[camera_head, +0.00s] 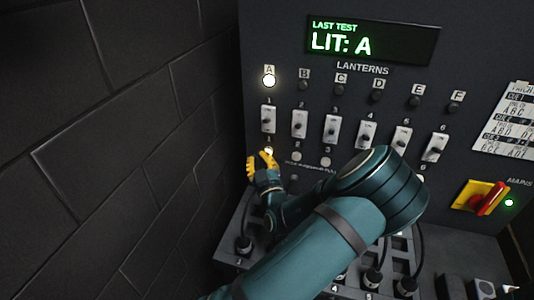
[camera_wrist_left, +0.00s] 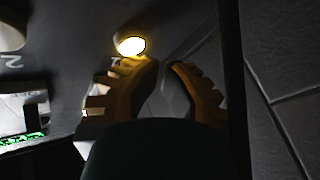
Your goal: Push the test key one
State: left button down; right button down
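A dark panel carries a row of small round keys under its numbered switches. Test key one (camera_head: 268,150), at the row's left end, glows and is partly covered by my left gripper (camera_head: 259,157). In the left wrist view a round key (camera_wrist_left: 130,45) glows yellow-white, just beyond and left of the fingertips. The yellow fingers of the left gripper (camera_wrist_left: 165,66) stand a little apart, with nothing between them. I cannot tell whether a finger touches the key. The display (camera_head: 372,40) reads "LAST TEST LIT: A", and lantern A (camera_head: 269,81) is lit. My right gripper is not in view.
Key two (camera_head: 297,157) sits close to the right of the gripper. Switch one (camera_head: 268,119) is just above it. A dark brick wall (camera_head: 120,130) stands at the left. A red and yellow mains switch (camera_head: 480,198) is at the right. Cables and plugs lie below.

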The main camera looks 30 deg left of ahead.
pick_arm(q)
jog(key=s+d+b, duration=0.1)
jog(key=s, duration=0.5)
jog(key=shift+d, duration=0.2)
dwell(0.4)
jog(key=shift+w, duration=0.15)
